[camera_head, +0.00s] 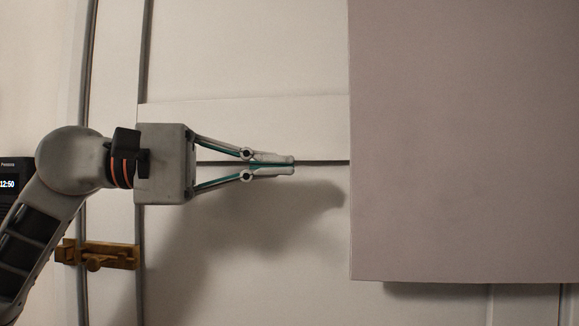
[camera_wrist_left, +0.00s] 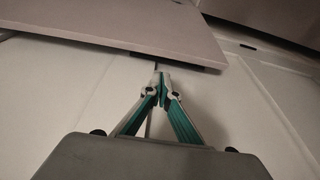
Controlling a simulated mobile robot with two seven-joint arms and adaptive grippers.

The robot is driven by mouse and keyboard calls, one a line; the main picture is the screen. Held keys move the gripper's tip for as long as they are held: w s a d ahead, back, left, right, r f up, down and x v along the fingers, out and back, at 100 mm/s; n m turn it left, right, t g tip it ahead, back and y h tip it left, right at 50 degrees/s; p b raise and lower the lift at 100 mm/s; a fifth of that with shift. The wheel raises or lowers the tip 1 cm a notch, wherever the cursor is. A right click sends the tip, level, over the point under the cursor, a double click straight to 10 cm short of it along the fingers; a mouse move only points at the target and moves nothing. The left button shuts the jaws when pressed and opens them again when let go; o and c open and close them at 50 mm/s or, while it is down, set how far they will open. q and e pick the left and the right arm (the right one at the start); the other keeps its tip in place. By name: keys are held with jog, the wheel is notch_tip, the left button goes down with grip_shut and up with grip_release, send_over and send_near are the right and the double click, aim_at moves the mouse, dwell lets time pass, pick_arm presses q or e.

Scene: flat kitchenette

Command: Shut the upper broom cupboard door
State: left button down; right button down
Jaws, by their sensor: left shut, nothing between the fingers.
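The upper broom cupboard door is most likely the large pinkish-grey panel (camera_head: 465,140) filling the right of the head view, standing out in front of the white cupboard front. It also crosses the top of the left wrist view (camera_wrist_left: 130,25). My left gripper (camera_head: 293,164) is shut and empty. Its fingers point right towards the panel's left edge, with a gap between them in the head view. In the left wrist view the fingertips (camera_wrist_left: 161,74) show just below the panel's edge; I cannot tell whether they touch. My right gripper is in neither view.
White panelled fronts (camera_head: 240,260) with narrow dark seams lie behind my left arm. A black device with a lit clock (camera_head: 10,184) is at the far left edge.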

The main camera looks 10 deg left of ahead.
aim_at(334, 166)
pick_arm(q)
jog(key=p+x, duration=0.1)
jog(key=x, duration=0.7)
jog(key=shift+d, duration=0.15)
